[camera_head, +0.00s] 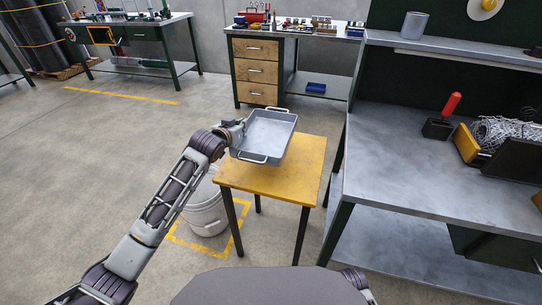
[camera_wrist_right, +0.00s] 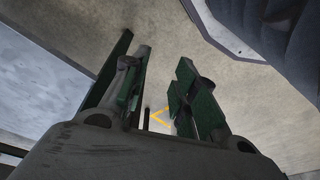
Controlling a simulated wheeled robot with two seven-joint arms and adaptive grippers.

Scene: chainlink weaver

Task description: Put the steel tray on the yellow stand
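The steel tray (camera_head: 270,133), a shallow grey pan with a loop handle at its near and far ends, is over the back part of the yellow stand (camera_head: 262,180). It reaches past the stand's far edge; I cannot tell whether its bottom touches the top. My left gripper (camera_head: 236,130) is at the tray's left side and looks shut on its rim; the fingertips are partly hidden. My right gripper (camera_wrist_right: 155,85) is open and empty in the right wrist view, with a gap between its fingers. It is away from the tray.
A white bucket (camera_head: 206,208) stands on the floor left of the stand. A grey workbench (camera_head: 400,165) is close on the right, with a red-handled tool (camera_head: 450,105) on it. A drawer bench (camera_head: 255,70) stands behind. The stand's near top is bare.

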